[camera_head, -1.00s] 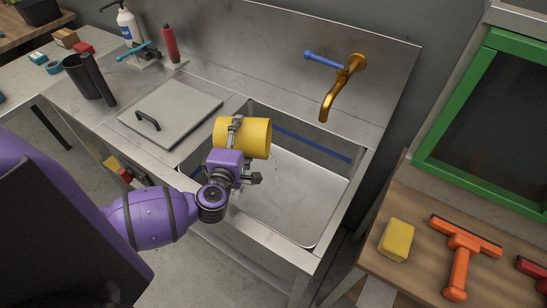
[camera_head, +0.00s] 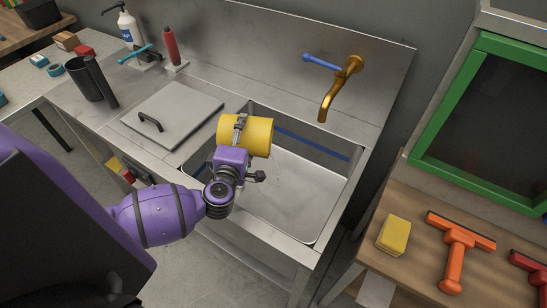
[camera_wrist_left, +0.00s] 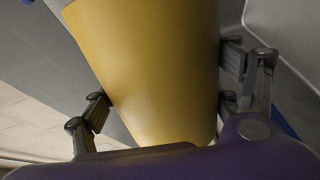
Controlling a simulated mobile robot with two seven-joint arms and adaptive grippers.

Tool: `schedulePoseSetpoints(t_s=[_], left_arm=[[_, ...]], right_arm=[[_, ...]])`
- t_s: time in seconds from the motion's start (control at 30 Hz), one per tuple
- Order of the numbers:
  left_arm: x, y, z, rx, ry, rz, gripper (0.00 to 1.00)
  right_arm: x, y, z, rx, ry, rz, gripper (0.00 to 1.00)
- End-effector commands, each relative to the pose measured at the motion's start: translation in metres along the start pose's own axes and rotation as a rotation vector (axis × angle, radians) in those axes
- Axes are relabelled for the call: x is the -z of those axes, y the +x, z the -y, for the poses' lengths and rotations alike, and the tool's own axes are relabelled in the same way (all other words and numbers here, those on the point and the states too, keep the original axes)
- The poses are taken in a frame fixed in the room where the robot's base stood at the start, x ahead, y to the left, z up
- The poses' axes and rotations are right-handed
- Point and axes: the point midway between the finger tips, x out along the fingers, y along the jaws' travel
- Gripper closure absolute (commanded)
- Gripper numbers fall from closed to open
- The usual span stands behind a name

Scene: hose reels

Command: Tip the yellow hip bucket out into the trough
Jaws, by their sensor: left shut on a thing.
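The yellow hip bucket (camera_head: 257,138) lies on its side in the air over the left part of the metal trough (camera_head: 306,198), its length running left to right. My left gripper (camera_head: 238,135) is shut around its wall. In the left wrist view the bucket (camera_wrist_left: 150,65) fills the middle, with a finger of the left gripper (camera_wrist_left: 165,90) on each side of it. The bucket's inside is hidden in both views. My right gripper is not in view.
A brass tap (camera_head: 340,90) with a blue lever (camera_head: 322,61) sticks out over the trough's back. A metal lid (camera_head: 172,115) with a black handle covers the counter left of it. A yellow sponge (camera_head: 394,235) and orange squeegee (camera_head: 458,248) lie on the right bench.

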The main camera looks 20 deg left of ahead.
Motion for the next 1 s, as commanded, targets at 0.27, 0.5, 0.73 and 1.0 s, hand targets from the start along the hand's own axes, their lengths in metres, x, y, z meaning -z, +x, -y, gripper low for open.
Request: schedulePoseSetpoints(t_s=[0.27, 0.5, 0.73, 1.0], left_arm=[[-0.002, 0.0, -0.005, -0.004, 0.032, -0.005, 0.51], [-0.004, 0.0, -0.012, -0.008, 0.069, -0.011, 0.51], [-0.011, -0.003, -0.009, 0.007, 0.17, -0.022, 0.51], [-0.025, -0.004, -0.02, 0.008, 0.343, -0.045, 0.51]], right_arm=[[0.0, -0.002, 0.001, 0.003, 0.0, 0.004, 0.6], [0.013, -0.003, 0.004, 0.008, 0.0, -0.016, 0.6], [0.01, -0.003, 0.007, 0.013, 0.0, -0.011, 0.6], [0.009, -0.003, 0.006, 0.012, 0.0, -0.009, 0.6]])
